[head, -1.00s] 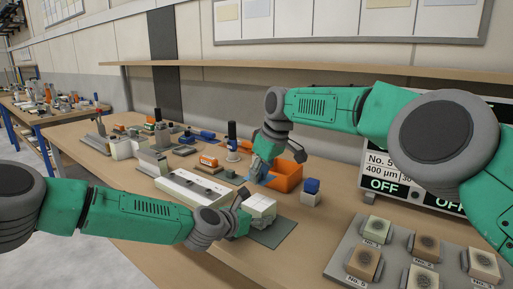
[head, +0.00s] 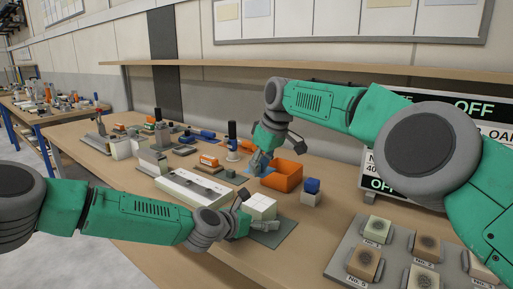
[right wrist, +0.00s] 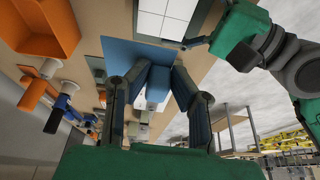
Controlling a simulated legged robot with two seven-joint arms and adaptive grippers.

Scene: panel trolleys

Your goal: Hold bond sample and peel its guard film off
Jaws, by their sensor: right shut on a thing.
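The bond sample (head: 260,207) is a pale block with a white, grid-lined top on a grey mat (head: 272,236). Its white top also shows at the top of the right wrist view (right wrist: 165,18). My left gripper (head: 254,213) is at the sample with its fingers spread apart, one behind its left side and one along its front. Contact is unclear. My right gripper (right wrist: 155,84) is shut on the blue guard film (right wrist: 130,53), whose sheet spreads out past the fingertips, apart from the sample. In the head view, my right gripper (head: 256,164) is above the table, left of the orange bin.
The orange bin (head: 284,177) and a blue-topped block (head: 311,190) stand close by. A long pale fixture (head: 190,186) lies left of the sample. A grey board of numbered samples (head: 345,250) is at front right. A display panel (head: 375,184) stands behind.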

